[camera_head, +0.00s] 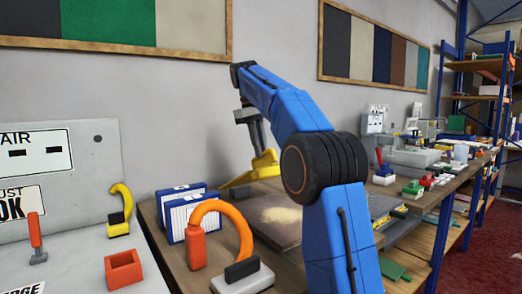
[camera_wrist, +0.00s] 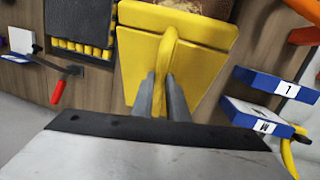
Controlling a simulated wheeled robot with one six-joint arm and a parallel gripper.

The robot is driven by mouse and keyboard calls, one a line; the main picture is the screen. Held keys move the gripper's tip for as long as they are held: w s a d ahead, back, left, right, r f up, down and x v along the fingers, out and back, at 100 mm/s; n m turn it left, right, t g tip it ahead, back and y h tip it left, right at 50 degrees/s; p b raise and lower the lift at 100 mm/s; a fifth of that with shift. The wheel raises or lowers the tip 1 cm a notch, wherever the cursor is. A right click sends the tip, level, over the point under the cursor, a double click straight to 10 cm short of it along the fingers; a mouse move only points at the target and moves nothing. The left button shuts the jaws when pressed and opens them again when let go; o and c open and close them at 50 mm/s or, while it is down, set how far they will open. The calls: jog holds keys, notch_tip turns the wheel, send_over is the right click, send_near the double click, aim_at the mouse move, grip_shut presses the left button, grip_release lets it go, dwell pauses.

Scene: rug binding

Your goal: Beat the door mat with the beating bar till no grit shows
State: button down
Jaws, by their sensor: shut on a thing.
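My gripper (camera_head: 250,118) is shut on the upright handle of a yellow tool (camera_head: 262,165) with a wide flat plate. In the wrist view the same yellow tool (camera_wrist: 135,55) shows between my fingers (camera_wrist: 160,97). I cannot tell for sure that it is the beating bar. A flat brownish mat (camera_head: 262,232) lies on the wooden bench, with a pale sandy patch (camera_head: 283,214) on it, likely grit. The tool is at the mat's far side; whether it touches is unclear. In the wrist view a brown speckled strip (camera_wrist: 185,5) shows past the plate, mostly hidden.
Blue-and-white boxes (camera_head: 186,215) stand left of the mat. An orange arched handle (camera_head: 210,207) and a black-handled block (camera_head: 243,272) stand nearer me. A dark slab with yellow rollers (camera_wrist: 80,25) is at the wrist view's upper left. More items crowd the bench at right (camera_head: 410,160).

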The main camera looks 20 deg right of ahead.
jog(key=c, duration=1.7)
grip_release()
jog(key=shift+c, duration=0.2)
